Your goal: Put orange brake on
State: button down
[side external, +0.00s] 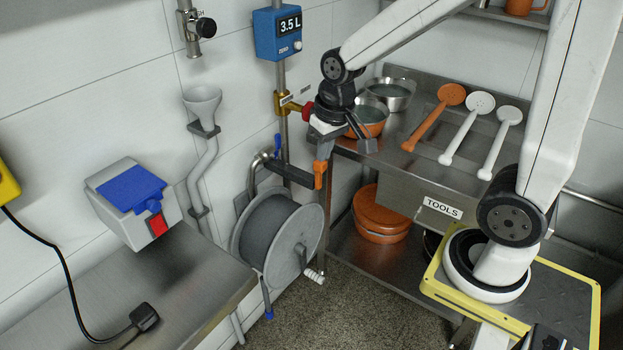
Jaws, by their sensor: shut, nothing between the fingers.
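An orange handle (320,174), which looks like the orange brake, hangs upright at the right end of a dark bar (288,172) above the hose reel (280,237). A grey piece shows directly above the handle; I cannot tell whether it belongs to it. My gripper (366,145) is above and to the right of the handle, in front of the orange bowl. It is shut and holds nothing. It appears apart from the orange handle. My wrist hides part of what lies behind it.
A brass valve with a red cap (307,111) is left of my wrist. Bowls and ladles (436,115) lie on the steel shelf (407,178) at right. A blue lever (278,144) stands above the reel. A switch box (131,203) and steel counter (150,298) are at left.

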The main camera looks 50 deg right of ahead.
jog(key=w+d+r+m, duration=0.1)
jog(key=w+d+m, duration=0.3)
jog(key=w+d, duration=0.25)
jog(key=m+g+y, duration=0.2)
jog(key=m, duration=0.6)
send_over(320, 175)
jog(key=d, duration=0.2)
jog(key=d+f+m, duration=0.3)
jog(key=d, duration=0.6)
notch_tip(320, 175, down, 9)
jog(key=shift+a+r+y, duration=0.15)
jog(key=shift+a+y, duration=0.2)
jog(key=shift+y, duration=0.05)
jog(key=a+f, duration=0.6)
jog(key=f, duration=0.3)
jog(key=shift+a+f, duration=0.25)
jog(key=shift+f, duration=0.1)
